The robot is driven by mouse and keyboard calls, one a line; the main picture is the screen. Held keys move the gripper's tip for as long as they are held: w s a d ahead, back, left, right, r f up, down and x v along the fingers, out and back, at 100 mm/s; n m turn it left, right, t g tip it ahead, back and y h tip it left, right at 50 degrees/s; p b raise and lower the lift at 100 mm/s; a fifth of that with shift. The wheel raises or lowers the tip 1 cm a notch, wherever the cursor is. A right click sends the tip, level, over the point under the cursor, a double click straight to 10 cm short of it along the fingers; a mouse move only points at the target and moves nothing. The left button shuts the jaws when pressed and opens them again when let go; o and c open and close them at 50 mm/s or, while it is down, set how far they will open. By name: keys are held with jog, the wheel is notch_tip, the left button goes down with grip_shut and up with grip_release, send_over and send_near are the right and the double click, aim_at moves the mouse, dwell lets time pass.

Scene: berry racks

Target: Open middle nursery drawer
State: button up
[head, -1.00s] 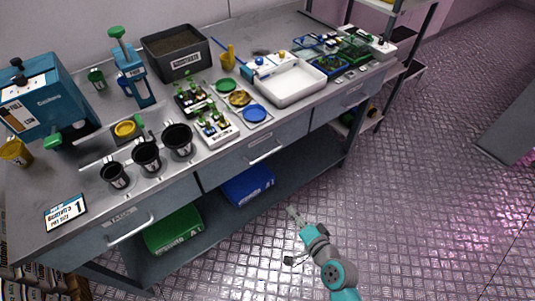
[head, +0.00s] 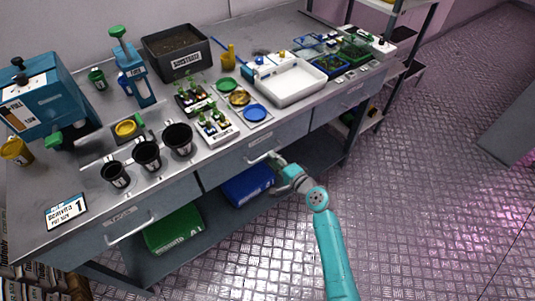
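The middle drawer (head: 233,167) is a grey front under the table top, between the left and right drawers. It looks closed. Its pale bar handle (head: 257,159) is partly covered by my gripper. My gripper (head: 275,158) is at the right end of this handle, in front of the drawer. It is small in the head view, and I cannot tell whether its fingers are open, shut or touching the handle. My teal arm reaches up to it from the lower right.
The left drawer (head: 150,212) and the right drawer (head: 345,101) also look closed. A blue bin (head: 247,186) and a green bin (head: 174,230) sit on the lower shelf. Black pots, seedling trays and a white basin (head: 290,84) stand on top.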

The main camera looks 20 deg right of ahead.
jog(key=shift+x, duration=2.25)
grip_shut()
